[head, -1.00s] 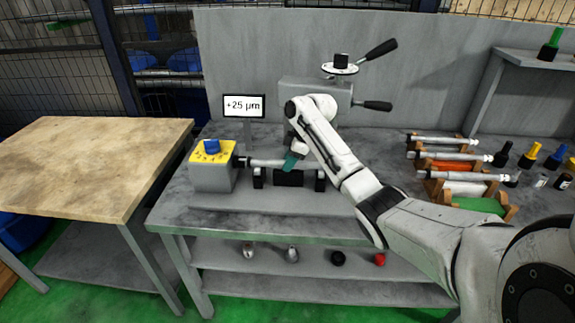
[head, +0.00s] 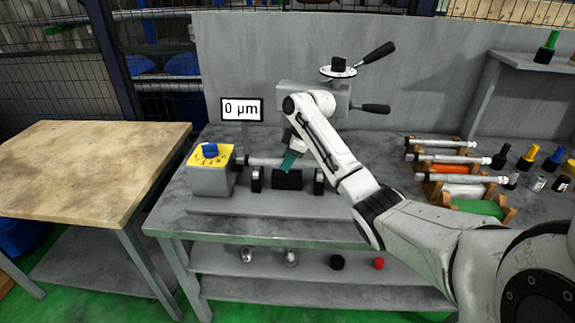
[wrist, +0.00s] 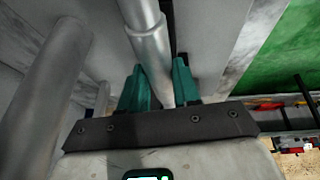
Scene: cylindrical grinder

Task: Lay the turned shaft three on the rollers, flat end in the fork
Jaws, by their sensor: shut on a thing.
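My gripper (head: 291,160) has teal fingers and is shut on a grey metal shaft. In the head view the shaft (head: 264,161) lies roughly level, its left part reaching toward the yellow-topped block (head: 210,172). It is over or just behind the rollers (head: 287,180) and their black supports; I cannot tell whether it rests on them. The fork and the end near it are too small to make out. In the wrist view the stepped shaft (wrist: 149,40) runs between the two teal fingers (wrist: 160,88). My arm hides the right side of the shaft.
A display (head: 241,109) reads 0 µm. Several other shafts (head: 442,158) lie on a wooden rack at the right. Coloured bottles stand beside it. A grinder head with handles (head: 318,95) stands behind. A wooden table (head: 80,165) on the left is clear.

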